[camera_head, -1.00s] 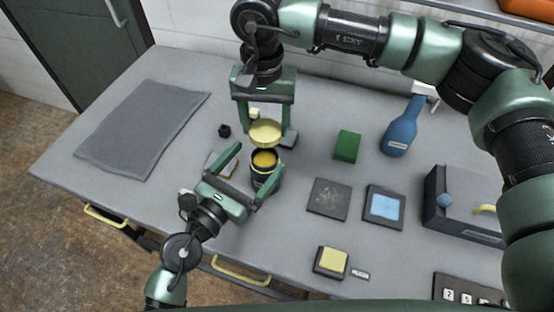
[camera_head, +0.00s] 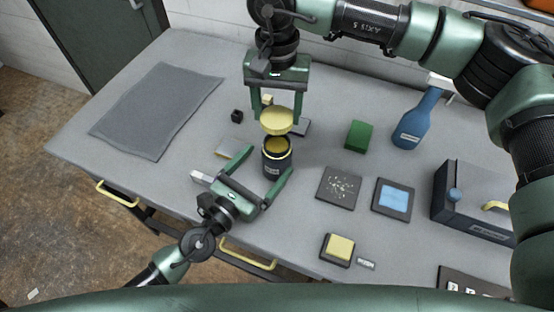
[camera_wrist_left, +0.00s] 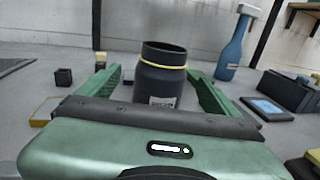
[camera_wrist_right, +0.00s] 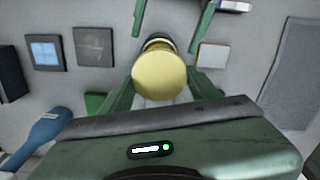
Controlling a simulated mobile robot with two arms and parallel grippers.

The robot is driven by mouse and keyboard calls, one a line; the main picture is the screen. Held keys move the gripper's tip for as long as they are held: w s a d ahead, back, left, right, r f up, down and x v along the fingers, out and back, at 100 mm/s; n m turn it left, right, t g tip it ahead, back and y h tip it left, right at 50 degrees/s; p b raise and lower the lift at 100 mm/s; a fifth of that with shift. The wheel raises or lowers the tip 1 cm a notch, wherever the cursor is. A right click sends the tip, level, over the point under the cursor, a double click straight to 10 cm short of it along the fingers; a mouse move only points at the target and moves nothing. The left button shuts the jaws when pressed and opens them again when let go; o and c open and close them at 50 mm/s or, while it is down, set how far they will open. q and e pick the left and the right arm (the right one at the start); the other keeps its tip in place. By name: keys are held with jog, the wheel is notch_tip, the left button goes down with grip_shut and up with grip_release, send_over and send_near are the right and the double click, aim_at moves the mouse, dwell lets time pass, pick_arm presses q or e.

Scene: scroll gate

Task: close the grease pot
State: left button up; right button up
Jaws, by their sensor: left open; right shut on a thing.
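The grease pot (camera_head: 276,163) is a dark jar with a yellow band and a label, standing upright on the table. Its mouth is open and yellowish grease shows inside. My right gripper (camera_head: 277,116) is shut on the yellow lid (camera_head: 277,122), holding it just above and slightly behind the pot. The lid (camera_wrist_right: 159,76) covers most of the pot in the right wrist view. My left gripper (camera_head: 262,176) is open at the front of the pot. In the left wrist view the pot (camera_wrist_left: 160,80) stands between and beyond its fingers, apart from them.
A grey mat (camera_head: 157,108) lies at the left. A green block (camera_head: 358,136), blue bottle (camera_head: 414,120), dark tile (camera_head: 339,188), blue-screen pad (camera_head: 393,199) and grey box (camera_head: 474,202) stand to the right. A yellow button (camera_head: 339,248) is near the front edge. A small black cube (camera_head: 237,116) sits behind left.

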pick_arm(q)
jog(key=shift+w+d+f, duration=0.15)
jog(key=shift+w+f, duration=0.05)
jog(key=shift+f, duration=0.25)
jog(key=shift+w+d+f, duration=0.1)
jog(key=shift+w+f, duration=0.05)
jog(key=shift+f, duration=0.25)
jog(key=x, duration=0.5)
jog(key=shift+w+d, duration=0.15)
jog(key=shift+d, duration=0.05)
jog(key=shift+w+d, duration=0.3)
jog(key=shift+w, duration=0.2)
jog(key=shift+c, duration=0.3)
grip_shut()
pick_arm(e)
send_over(277, 144)
jog(key=shift+f, duration=2.45)
